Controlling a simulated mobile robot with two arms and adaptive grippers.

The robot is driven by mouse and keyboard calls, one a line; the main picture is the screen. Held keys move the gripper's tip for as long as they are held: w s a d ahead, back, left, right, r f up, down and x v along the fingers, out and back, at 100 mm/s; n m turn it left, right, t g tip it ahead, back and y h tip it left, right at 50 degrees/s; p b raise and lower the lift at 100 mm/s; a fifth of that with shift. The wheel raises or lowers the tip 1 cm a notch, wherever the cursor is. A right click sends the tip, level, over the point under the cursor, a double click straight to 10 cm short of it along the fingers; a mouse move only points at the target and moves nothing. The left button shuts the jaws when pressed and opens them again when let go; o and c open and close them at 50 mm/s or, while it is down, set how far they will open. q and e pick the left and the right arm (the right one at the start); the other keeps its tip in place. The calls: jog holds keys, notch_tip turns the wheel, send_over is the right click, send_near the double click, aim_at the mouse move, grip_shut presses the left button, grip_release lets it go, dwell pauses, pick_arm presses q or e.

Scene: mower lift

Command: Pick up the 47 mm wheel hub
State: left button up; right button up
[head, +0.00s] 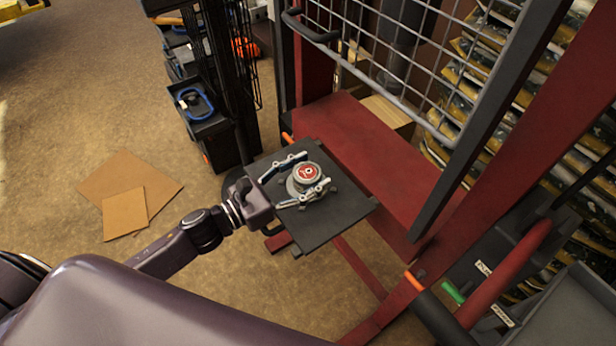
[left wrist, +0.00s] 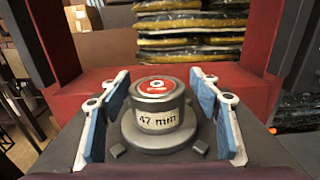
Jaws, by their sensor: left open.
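The 47 mm wheel hub (head: 306,174) has a red top disc, a grey cylinder and a wider flange. It stands upright on a dark square plate (head: 328,225) in front of the red frame. In the left wrist view, the hub (left wrist: 158,121) faces me with its "47 mm" label readable. My left gripper (head: 296,181) is open around the hub. Its two blue-padded fingers (left wrist: 160,116) stand on either side of the cylinder, with a visible gap on both sides. My right gripper does not show.
A red lift frame (head: 375,160) with a wire mesh panel (head: 390,60) rises behind the plate. A black rack with bins (head: 200,120) stands to the left. Flat cardboard (head: 125,200) lies on the floor. A grey tray (head: 570,315) is at the lower right.

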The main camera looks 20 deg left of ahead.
aim_at(316, 168)
pick_arm(q)
jog(key=shift+w+d+r, duration=0.1)
jog(key=shift+w+d, duration=0.1)
jog(key=shift+w, duration=0.1)
jog(key=p+x, duration=0.2)
jog(key=x, duration=0.2)
jog(key=shift+w, duration=0.15)
jog(key=shift+w+d, duration=0.1)
jog(key=shift+w, duration=0.1)
jog(key=shift+f, duration=0.25)
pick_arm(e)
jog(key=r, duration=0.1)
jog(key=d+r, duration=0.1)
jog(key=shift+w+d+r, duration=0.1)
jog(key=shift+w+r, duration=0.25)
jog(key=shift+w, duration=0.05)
pick_arm(q)
jog(key=shift+c, duration=0.2)
jog(key=shift+c, duration=1.2)
grip_shut()
